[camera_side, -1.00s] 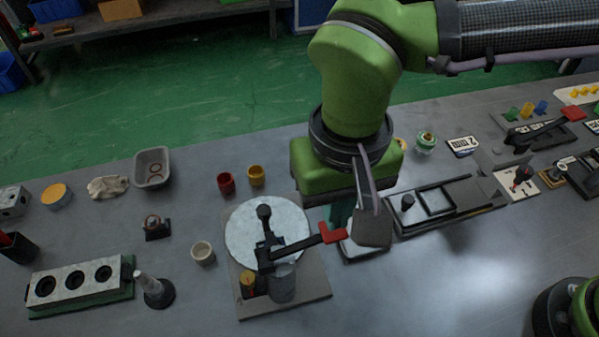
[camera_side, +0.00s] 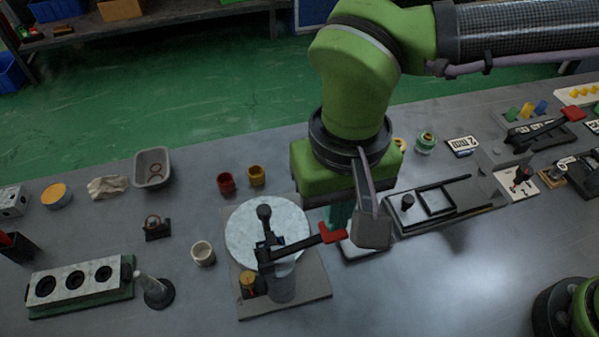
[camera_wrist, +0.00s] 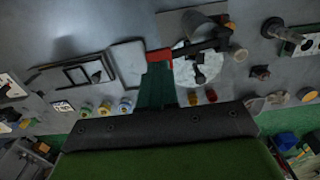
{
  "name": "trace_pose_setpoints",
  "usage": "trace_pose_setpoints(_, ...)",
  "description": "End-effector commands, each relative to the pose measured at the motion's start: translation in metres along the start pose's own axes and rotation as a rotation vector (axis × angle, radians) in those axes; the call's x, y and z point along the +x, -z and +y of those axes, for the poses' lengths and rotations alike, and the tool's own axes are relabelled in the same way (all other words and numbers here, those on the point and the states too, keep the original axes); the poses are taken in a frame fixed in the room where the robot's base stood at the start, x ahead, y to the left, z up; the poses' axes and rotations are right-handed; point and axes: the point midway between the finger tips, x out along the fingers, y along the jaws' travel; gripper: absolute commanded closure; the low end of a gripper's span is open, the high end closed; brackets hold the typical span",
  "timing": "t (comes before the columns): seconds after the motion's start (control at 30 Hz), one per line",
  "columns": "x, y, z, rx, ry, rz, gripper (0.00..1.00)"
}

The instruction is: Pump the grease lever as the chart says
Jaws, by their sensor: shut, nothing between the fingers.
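The grease lever (camera_side: 292,246) is a black arm with a red end grip (camera_side: 333,233). It is mounted on a pump with a round pale top (camera_side: 240,232) and a grey base plate (camera_side: 312,296). In the wrist view the red grip (camera_wrist: 159,54) lies right at the tips of my gripper. My gripper (camera_side: 334,222) has green fingers, which are shut with nothing between them. In the wrist view my gripper (camera_wrist: 157,68) points at the grip; I cannot tell whether they touch. A card marked "2 mm" (camera_side: 463,146) lies behind to the right; no pump chart is readable.
A black slide fixture (camera_side: 447,205) stands to the right of my gripper. A block with holes (camera_side: 75,284) is at the left. Another red-tipped lever (camera_side: 572,114) is far right.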

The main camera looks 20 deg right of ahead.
Motion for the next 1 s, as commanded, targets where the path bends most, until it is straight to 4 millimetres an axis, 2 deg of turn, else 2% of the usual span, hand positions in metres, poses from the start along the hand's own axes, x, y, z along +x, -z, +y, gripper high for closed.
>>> trace_pose_setpoints(1.0,0.032,0.0,0.0,-0.001,0.0,-0.001,1.0)
